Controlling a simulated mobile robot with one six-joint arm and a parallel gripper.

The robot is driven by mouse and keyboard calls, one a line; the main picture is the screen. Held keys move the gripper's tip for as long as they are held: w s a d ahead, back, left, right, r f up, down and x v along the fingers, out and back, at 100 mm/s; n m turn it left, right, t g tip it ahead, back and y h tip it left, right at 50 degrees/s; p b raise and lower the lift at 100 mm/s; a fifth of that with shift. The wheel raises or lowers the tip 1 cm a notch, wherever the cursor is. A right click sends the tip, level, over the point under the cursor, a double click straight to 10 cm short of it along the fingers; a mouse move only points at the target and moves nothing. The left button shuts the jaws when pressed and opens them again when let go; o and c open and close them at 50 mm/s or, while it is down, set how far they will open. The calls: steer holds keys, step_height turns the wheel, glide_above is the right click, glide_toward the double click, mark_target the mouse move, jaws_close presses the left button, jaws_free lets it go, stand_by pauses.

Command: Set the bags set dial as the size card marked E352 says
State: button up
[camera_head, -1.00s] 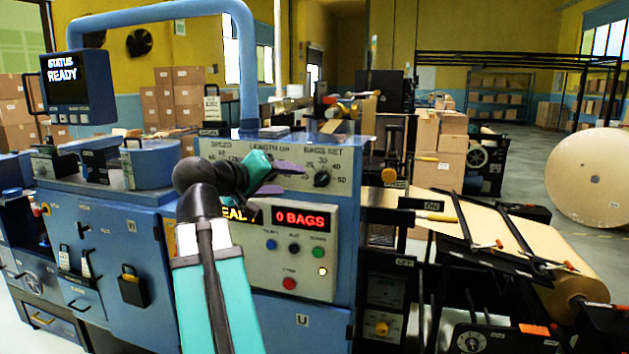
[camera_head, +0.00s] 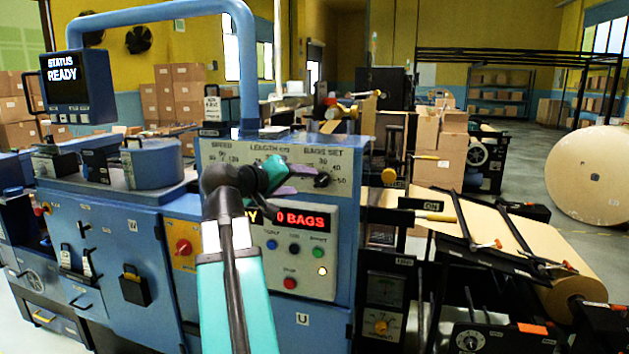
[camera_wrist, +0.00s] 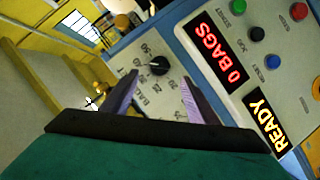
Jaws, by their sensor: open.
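The bags set dial (camera_head: 322,180) is a small black knob at the right end of the blue machine's upper panel, with a printed number scale around it. It also shows in the wrist view (camera_wrist: 159,67), framed between my fingertips; I cannot read its exact setting. My gripper (camera_head: 311,177) is open in front of this dial, its two purple fingers (camera_wrist: 160,82) pointing at the panel. In the wrist view the fingers lie to either side of the knob, with no contact visible. No card readable as E352 shows.
Below the dial, the control box has a red "0 BAGS" display (camera_head: 299,220), several coloured buttons and a partly hidden READY display. A status screen (camera_head: 78,87) reads READY. The paper web (camera_head: 490,232) and a large kraft roll (camera_head: 590,178) are at right.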

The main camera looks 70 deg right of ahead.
mark_target(319, 182)
steer(key=shift+p+x, duration=1.05)
steer(key=shift+x, duration=3.1)
steer(key=shift+c, duration=0.2)
steer(key=c, duration=1)
